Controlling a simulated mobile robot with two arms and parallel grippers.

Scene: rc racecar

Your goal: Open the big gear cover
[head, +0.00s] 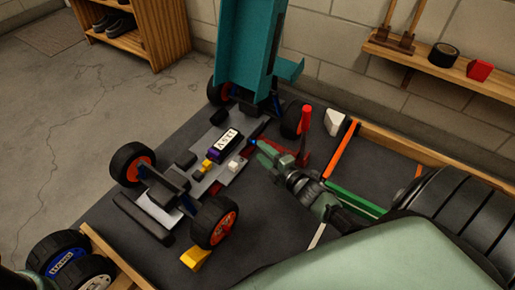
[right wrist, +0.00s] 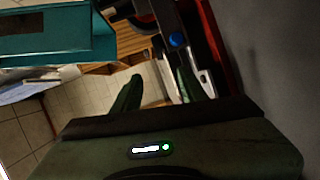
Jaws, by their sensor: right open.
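The RC car chassis (head: 215,165) sits on the dark work mat with its wheels on. A small blue knob (head: 252,142) shows at its right side, by my right gripper (head: 269,156); it also shows in the right wrist view (right wrist: 178,40), just beyond the fingers. I cannot clearly make out which part is the big gear cover; it may be the piece by this knob. My right gripper (right wrist: 158,86) is open, its fingers apart, with nothing seen held between them. My left gripper is not in view.
The teal car body (head: 245,45) stands tilted up behind the chassis. A red-handled tool (head: 305,120) stands close to my right gripper. Orange (head: 340,150) and green (head: 355,201) bars lie on the right. Spare wheels (head: 68,262) are at the lower left.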

